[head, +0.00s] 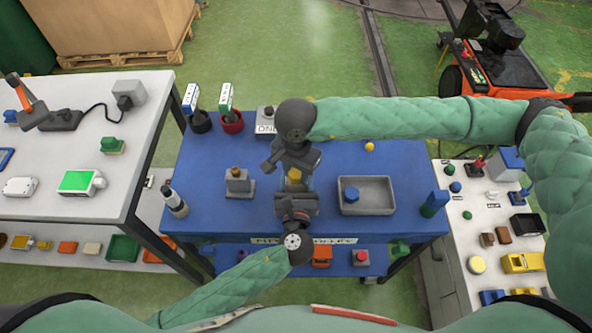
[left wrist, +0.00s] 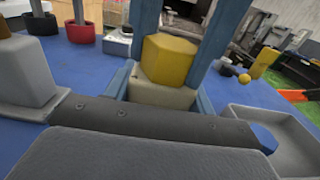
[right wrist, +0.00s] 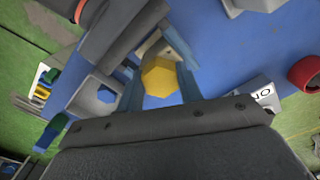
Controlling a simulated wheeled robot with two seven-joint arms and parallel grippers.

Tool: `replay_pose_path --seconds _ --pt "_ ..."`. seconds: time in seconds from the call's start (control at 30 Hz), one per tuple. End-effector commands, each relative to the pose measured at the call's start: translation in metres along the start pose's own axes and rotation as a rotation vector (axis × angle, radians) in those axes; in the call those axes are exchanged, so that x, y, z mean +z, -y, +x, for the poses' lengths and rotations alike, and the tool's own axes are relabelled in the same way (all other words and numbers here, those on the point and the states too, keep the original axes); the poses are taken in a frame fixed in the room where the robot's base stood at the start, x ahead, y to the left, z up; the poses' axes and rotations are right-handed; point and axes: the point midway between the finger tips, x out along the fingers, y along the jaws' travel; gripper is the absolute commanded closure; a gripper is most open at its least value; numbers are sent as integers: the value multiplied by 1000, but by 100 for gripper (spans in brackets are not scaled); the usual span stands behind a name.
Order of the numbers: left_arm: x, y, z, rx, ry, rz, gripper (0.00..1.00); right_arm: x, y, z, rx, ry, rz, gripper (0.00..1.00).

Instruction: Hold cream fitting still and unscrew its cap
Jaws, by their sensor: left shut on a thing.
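The cream fitting (left wrist: 160,94) stands at the middle of the blue table, with its yellow six-sided cap (left wrist: 168,60) on top. In the head view the cap (head: 294,175) shows between my two grippers, and the fitting is mostly hidden. My left gripper (left wrist: 160,92) is shut on the cream fitting, one blue finger on each side. My right gripper (right wrist: 162,80) comes from above and is open, its fingers on either side of the yellow cap. Whether either finger touches the cap I cannot tell.
A grey tray (head: 369,208) with a blue piece (head: 351,194) in it stands right of the fitting. A grey block (head: 239,186) stands to the left. Red (head: 232,123) and black (head: 200,122) cups stand at the back left.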

Motion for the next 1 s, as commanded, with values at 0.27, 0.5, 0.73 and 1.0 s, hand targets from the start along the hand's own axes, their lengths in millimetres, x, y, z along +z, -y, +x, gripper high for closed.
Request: replay_pose_path --seconds 0.27,0.5,0.73,1.0 --pt "-1 0 0 0 -1 1 87 -1 0 -1 0 -1 -135 92" --pt "-1 0 0 0 -1 1 87 -1 -1 0 0 -1 -388 92" --pt "-1 0 0 0 -1 1 87 -1 -2 0 1 -1 -522 92" --pt "-1 0 0 0 -1 1 87 -1 -2 0 1 -1 -527 92"
